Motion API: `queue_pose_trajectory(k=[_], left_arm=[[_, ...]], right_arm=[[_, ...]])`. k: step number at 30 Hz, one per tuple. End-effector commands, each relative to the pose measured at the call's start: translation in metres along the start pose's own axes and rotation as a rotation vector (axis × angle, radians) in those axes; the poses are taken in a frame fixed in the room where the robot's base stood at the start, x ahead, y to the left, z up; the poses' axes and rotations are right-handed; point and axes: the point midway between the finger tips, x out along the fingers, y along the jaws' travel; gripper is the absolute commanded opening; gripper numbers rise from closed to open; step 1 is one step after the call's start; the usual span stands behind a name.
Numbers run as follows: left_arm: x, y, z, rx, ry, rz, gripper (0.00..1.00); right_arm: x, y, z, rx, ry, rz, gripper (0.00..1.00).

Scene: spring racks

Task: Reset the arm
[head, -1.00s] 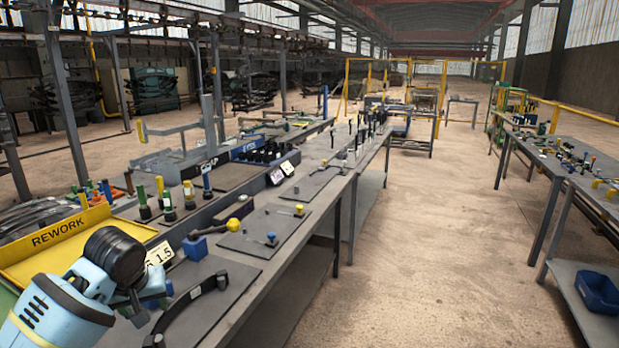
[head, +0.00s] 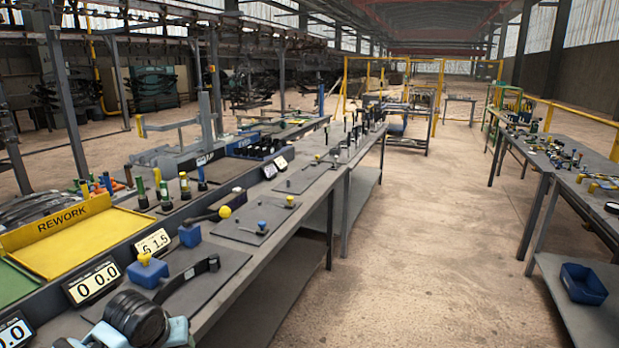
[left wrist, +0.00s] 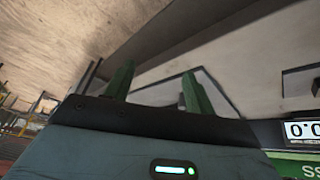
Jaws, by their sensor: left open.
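My left arm (head: 140,322) shows at the bottom left of the head view, with a black joint and pale blue links low over the near end of the bench. Its gripper cannot be made out there. In the left wrist view my left gripper (left wrist: 157,88) has two green fingers standing well apart, with nothing between them. Beyond the fingers is a pale surface with a dark-edged outline, and a digital display (left wrist: 304,130) stands at the right edge. My right gripper is in neither view.
A black curved bar (head: 191,277) lies on the bench beside a blue block with a yellow knob (head: 147,269). A yellow REWORK tray (head: 80,268) and a 0.0 display (head: 93,281) stand to the left. The aisle floor (head: 420,250) is clear; a blue bin (head: 584,284) sits on the right-hand shelf.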

Motion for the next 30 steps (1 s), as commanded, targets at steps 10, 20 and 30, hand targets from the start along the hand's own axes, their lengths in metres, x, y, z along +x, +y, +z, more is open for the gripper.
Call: queue_pose_trajectory(k=[10, 20, 30], left_arm=[[0.076, 0.031, 0.130, 0.144, 0.087, 0.180, 0.55], [0.092, 0.030, 0.257, 0.237, 0.224, 0.253, 0.55], [0.063, 0.006, 0.361, 0.336, 0.356, 0.215, 0.55]], right_arm=[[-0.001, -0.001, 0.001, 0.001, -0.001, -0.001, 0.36], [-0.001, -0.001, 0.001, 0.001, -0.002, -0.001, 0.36], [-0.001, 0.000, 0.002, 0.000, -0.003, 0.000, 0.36]])
